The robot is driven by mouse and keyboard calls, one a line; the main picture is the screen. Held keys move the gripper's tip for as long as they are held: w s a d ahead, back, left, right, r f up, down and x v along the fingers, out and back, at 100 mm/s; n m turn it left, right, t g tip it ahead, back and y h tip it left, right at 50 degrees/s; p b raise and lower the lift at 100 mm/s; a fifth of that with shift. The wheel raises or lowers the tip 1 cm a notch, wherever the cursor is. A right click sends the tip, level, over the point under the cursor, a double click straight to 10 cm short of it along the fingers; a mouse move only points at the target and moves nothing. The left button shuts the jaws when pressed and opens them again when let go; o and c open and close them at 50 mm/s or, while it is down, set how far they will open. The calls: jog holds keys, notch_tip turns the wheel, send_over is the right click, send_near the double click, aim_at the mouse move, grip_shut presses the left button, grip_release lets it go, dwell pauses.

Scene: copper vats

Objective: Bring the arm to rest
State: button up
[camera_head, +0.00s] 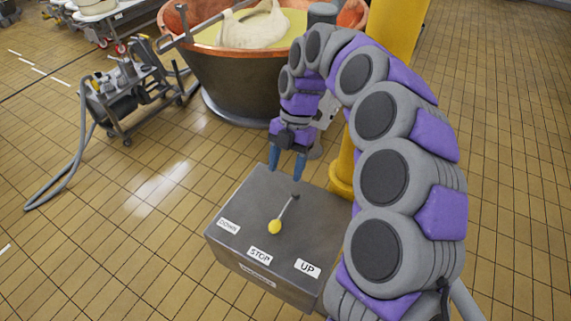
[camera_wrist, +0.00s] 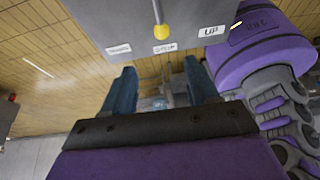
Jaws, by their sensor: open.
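My gripper (camera_head: 287,166) hangs from my arched purple and grey arm, above the far edge of a grey control box. Its two blue fingers are apart with nothing between them. The wrist view also shows the open fingers (camera_wrist: 160,92). The control box (camera_head: 235,205) has a lever with a yellow knob (camera_head: 275,227) and labels DOWN, STOP and UP. The lever points toward the STOP label (camera_head: 259,255). The knob (camera_wrist: 161,32) also shows in the wrist view, apart from the fingers. My arm covers the box's right side.
A copper vat (camera_head: 235,80) with yellow liquid and a pale mass stands behind the gripper. A yellow post (camera_head: 395,30) rises behind my arm. A wheeled pump cart (camera_head: 125,95) with a grey hose (camera_head: 75,165) is at left. Tiled floor is free at front left.

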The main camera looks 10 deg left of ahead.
jog(key=s+d+r+m+t, duration=0.1)
jog(key=s+d+r+m, duration=0.25)
jog(key=s+m, duration=0.3)
jog(key=s+d+r+m+t, duration=0.1)
jog(key=s+d+r+m, duration=0.2)
jog(key=s+d+m, duration=0.3)
jog(key=s+d+f+m, duration=0.2)
jog(key=s+d+m, duration=0.3)
jog(key=s+m, duration=0.3)
jog(key=s+d+f+m+h, duration=0.1)
jog(key=s+d+f+m, duration=0.2)
jog(key=s+d+m, duration=0.2)
jog(key=s+m, duration=0.3)
jog(key=m, duration=0.3)
jog(key=shift+s+t, duration=0.3)
jog(key=shift+s, duration=0.05)
